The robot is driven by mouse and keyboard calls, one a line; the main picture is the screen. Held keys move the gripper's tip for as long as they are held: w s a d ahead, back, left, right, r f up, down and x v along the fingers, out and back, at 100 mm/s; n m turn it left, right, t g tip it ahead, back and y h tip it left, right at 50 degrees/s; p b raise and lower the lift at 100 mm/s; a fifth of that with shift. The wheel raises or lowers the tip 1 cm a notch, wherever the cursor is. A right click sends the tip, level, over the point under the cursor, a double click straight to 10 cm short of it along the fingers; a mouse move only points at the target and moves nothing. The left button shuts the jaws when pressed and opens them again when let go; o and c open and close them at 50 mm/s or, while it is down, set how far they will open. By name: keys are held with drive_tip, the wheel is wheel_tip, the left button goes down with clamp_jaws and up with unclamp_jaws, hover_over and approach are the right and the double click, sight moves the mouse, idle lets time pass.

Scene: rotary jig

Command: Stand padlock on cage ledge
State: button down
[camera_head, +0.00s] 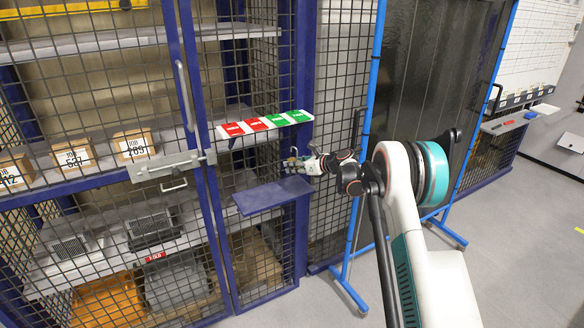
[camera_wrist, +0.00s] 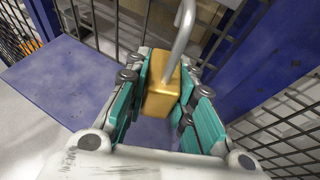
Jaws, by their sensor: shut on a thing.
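The padlock (camera_wrist: 161,92) has a brass body and a grey shackle that points up. My gripper (camera_wrist: 160,100) is shut on the padlock body, with its teal finger pads on both sides in the wrist view. The blue cage ledge (camera_wrist: 70,75) lies below and to the left of the padlock in that view. In the head view my gripper (camera_head: 300,164) is just above the right end of the ledge (camera_head: 270,195), close to the cage post. I cannot tell whether the padlock's base touches the ledge; its underside is hidden.
A shelf with red and green tags (camera_head: 265,124) sticks out above the ledge. The mesh cage door with a latch plate (camera_head: 165,166) is at left, and boxes (camera_head: 133,144) stand behind it. A blue-framed screen (camera_head: 428,70) stands at right. The ledge's left part is clear.

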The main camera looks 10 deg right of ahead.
sight(294, 186)
drive_tip(key=shift+f+b, duration=1.05)
drive_tip(key=shift+f, duration=2)
drive_tip(key=shift+f, duration=0.3)
